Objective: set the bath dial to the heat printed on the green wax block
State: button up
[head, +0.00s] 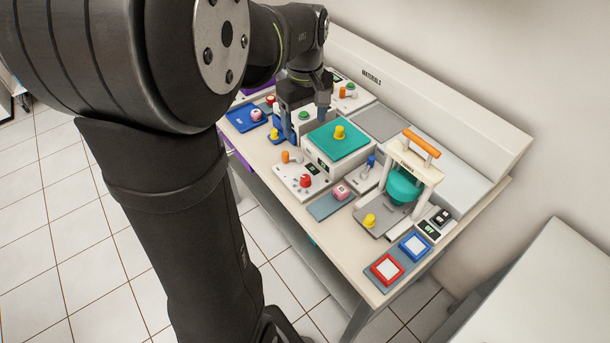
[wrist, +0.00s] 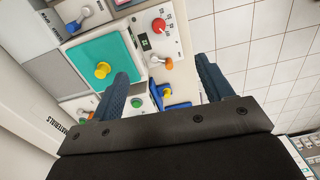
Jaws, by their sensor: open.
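A red dial (head: 305,181) sits on a white panel in front of the teal-lidded box (head: 322,160). In the wrist view the red dial (wrist: 158,25) has printed marks beside it, too small to read. A small dark display (wrist: 145,42) and an orange lever (wrist: 158,62) are on the same panel. I cannot tell for certain that this is the bath dial. I cannot pick out the green wax block or any heat printed on it. My gripper (head: 308,108) is open and empty above the far part of the bench, beyond the box; its fingers also show in the wrist view (wrist: 163,67).
The teal lid (wrist: 85,52) has a yellow knob. A press frame (head: 432,170) with an orange handle and teal bowl stands to the right. A pink block (head: 340,192), red and blue framed pads (head: 387,269) and a blue tray (head: 243,118) are also on the bench.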

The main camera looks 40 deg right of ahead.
jog(key=w+d+m, duration=0.1)
jog(key=m, duration=0.1)
jog(key=w+d+f+m+g+y, duration=0.1)
jog(key=d+m, duration=0.1)
jog(key=w+d+f+m+g+y, duration=0.1)
jog(key=w+m, duration=0.1)
jog(key=shift+w+d+f+m, duration=0.1)
jog(key=shift+d+f+m, duration=0.1)
jog(key=shift+m, duration=0.2)
jog(key=c, duration=0.5)
jog(key=m+g+y, duration=0.1)
jog(key=m, duration=0.1)
send_near(306, 177)
jog(key=x, duration=0.8)
jog(key=shift+a+f, duration=0.15)
jog(key=shift+f, duration=0.2)
jog(key=c, duration=1)
